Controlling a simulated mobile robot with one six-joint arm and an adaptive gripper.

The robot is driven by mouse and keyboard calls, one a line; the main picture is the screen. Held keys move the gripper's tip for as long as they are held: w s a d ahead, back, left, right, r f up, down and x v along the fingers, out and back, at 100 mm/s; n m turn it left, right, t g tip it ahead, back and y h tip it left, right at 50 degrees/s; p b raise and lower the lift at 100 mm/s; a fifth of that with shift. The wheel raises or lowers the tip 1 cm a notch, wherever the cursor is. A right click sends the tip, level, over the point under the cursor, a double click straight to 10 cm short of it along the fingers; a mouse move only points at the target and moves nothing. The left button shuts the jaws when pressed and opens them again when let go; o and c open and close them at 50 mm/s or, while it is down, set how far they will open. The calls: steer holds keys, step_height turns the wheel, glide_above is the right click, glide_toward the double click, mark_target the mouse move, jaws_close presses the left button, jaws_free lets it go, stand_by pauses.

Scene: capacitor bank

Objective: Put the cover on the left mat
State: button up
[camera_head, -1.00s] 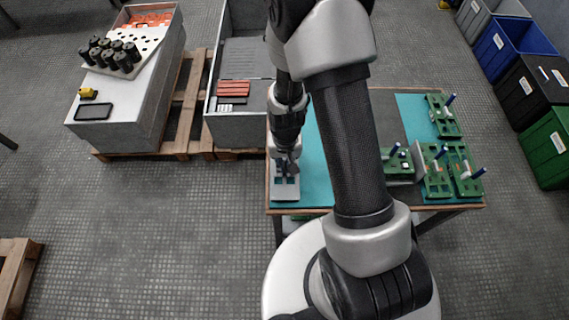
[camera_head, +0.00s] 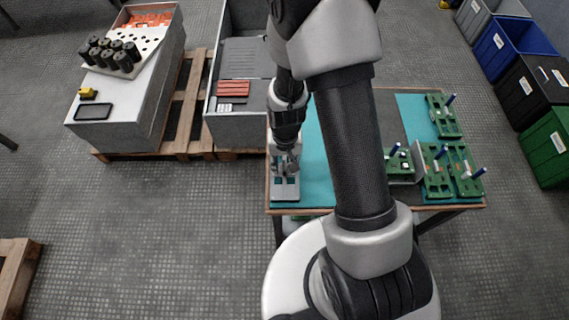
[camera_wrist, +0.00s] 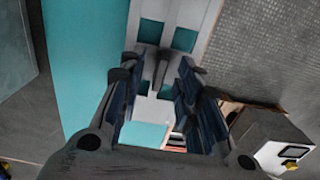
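The cover (camera_head: 285,194) is a light grey plate with square cutouts. In the head view it lies over the teal left mat (camera_head: 318,180), near the table's left front corner. My gripper (camera_head: 285,168) is directly above it, pointing down. In the wrist view the fingertips (camera_wrist: 156,68) are close together on a thin upright part of the cover (camera_wrist: 168,30), and teal shows through its cutouts. The mat (camera_wrist: 80,60) shows to the left of the plate. Whether the cover's underside rests fully on the mat is hard to tell.
Green circuit boards (camera_head: 437,178) with blue-topped posts stand on the table's right side. A grey bin with red parts (camera_head: 233,88) is behind left, beside a pallet (camera_head: 183,130). Coloured crates (camera_head: 515,55) line the right. My arm hides the table's middle.

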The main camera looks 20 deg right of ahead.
step_height(320, 180, up, 11)
stand_by(0.3)
steer(key=s+r+n+t, duration=0.1)
steer(key=s+r, duration=0.1)
steer(key=r, duration=0.6)
steer(key=s+r+n+t, duration=0.1)
steer(key=s+r, duration=0.2)
steer(key=r, duration=0.4)
steer(key=s+r+n+t, duration=0.1)
steer(key=s+r+t, duration=0.1)
steer(key=s+r, duration=0.6)
steer(key=shift+s+n+t, duration=0.3)
steer(key=shift+s, duration=0.75)
